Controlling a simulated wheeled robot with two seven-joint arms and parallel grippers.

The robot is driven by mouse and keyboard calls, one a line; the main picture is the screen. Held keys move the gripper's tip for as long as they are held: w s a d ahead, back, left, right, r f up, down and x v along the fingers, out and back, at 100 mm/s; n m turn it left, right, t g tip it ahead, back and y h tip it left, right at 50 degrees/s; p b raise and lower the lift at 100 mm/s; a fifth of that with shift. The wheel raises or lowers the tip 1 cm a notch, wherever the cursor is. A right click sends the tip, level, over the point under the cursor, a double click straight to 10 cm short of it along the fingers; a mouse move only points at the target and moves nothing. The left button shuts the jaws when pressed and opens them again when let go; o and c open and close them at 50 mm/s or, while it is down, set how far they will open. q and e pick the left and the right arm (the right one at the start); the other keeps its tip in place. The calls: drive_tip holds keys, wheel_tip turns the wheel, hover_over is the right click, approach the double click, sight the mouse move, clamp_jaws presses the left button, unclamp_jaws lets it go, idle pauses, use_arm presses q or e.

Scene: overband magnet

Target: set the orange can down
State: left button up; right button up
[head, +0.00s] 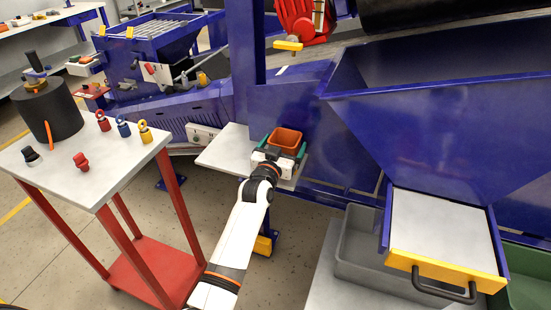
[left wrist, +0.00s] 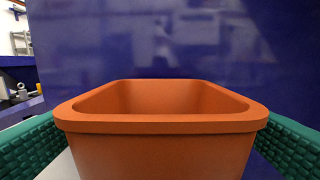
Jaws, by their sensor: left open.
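The orange can (head: 286,137) is an open-topped, squarish tub with a thick rim, at the white shelf (head: 226,158) beside the blue machine. It is upright and its inside looks empty. My left gripper (head: 284,146) is open, with its teal fingers on either side of the can. In the left wrist view the can (left wrist: 160,150) fills the middle, between the two spread fingers. Gaps show beside its lower walls; whether the rim touches a finger I cannot tell. The can's base is hidden, so its contact with the shelf is not visible. My right gripper is not in view.
The blue machine wall (head: 262,115) stands close behind the can. A red-legged table (head: 115,165) at left holds a black cylinder (head: 48,112) and small coloured pieces. A hopper with a yellow-handled drawer (head: 445,268) and a grey bin (head: 358,250) are at right. The shelf's left part is bare.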

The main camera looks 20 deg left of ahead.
use_arm(q)
drive_tip(key=s, duration=1.1)
drive_tip(key=s+d+f+m+g, duration=0.1)
drive_tip(key=s+f+g, duration=0.35)
drive_tip(key=f, duration=0.75)
drive_tip(key=s+d+f+g+h, duration=0.1)
drive_tip(key=s+f, duration=0.6)
drive_tip(key=f, duration=0.4)
drive_tip(key=s+f+m+g, duration=0.1)
drive_tip(key=s+f+g, duration=0.3)
drive_tip(key=f, duration=0.8)
drive_tip(key=s+a+f+g, duration=0.1)
drive_tip(key=s+f+g, duration=0.2)
drive_tip(key=s+f, duration=1)
drive_tip(key=s+a+f+g+y, duration=0.15)
drive_tip(key=s+f, duration=0.25)
drive_tip(key=s, duration=0.7)
drive_tip(key=s+a+f+g, duration=0.3)
drive_tip(key=s, duration=0.9)
drive_tip(key=r+p, duration=0.1)
drive_tip(key=p, duration=0.1)
drive_tip(key=r+p, duration=0.4)
drive_tip(key=shift+w+a+r, duration=0.1)
drive_tip(key=shift+w+r, duration=0.05)
drive_tip(key=shift+w, duration=0.15)
